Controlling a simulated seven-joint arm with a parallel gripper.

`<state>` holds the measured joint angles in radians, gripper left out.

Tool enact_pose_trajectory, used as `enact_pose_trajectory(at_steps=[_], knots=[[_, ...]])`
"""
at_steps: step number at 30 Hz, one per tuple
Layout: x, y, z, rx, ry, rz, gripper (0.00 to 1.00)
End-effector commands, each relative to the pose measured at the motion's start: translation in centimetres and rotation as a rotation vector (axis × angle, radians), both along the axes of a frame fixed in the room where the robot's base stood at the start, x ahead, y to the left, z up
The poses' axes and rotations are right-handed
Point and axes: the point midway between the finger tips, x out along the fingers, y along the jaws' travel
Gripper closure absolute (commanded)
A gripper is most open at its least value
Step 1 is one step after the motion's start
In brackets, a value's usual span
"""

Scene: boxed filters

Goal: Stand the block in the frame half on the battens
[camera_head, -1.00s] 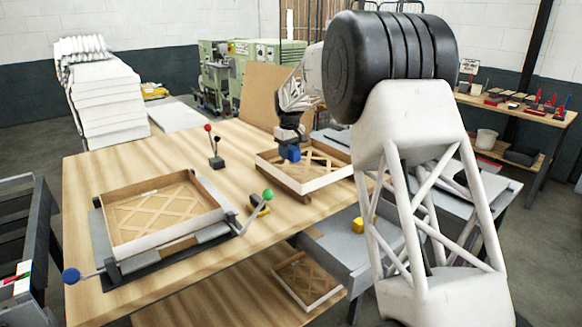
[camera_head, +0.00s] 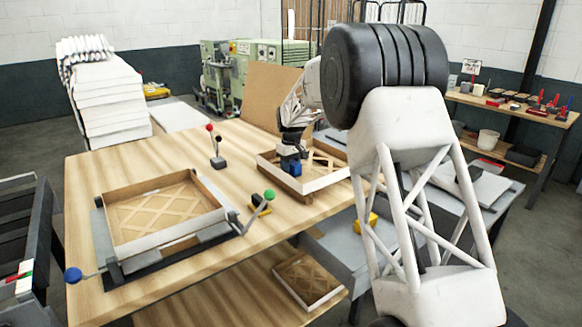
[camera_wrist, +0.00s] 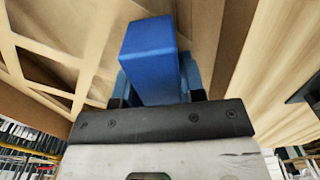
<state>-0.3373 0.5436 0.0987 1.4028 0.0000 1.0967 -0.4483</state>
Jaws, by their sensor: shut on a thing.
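The blue block (camera_wrist: 148,52) is held between the two fingers of my gripper (camera_wrist: 158,82) in the wrist view, reaching past the fingertips. In the head view the block (camera_head: 291,168) hangs below my gripper (camera_head: 290,157), at the near left wall of a shallow frame half (camera_head: 322,183). That frame half has a lattice floor and sits on dark wooden battens (camera_head: 283,186) at the table's right end. Whether the block touches the floor of the frame half cannot be told.
Another lattice frame half (camera_head: 160,245) sits in a clamp with a blue-knobbed lever (camera_head: 73,275) at the left. Bare wooden table (camera_head: 130,165) lies toward the back left.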

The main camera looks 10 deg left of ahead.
Motion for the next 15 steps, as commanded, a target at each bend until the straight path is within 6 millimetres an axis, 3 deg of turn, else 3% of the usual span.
enact_pose_trajectory(at_steps=[14, 15], knots=[[0.01, 0.00, -0.38, 0.000, 0.000, 0.000, 0.89], [0.01, 0.00, -0.35, 0.000, 0.000, 0.000, 0.57]])
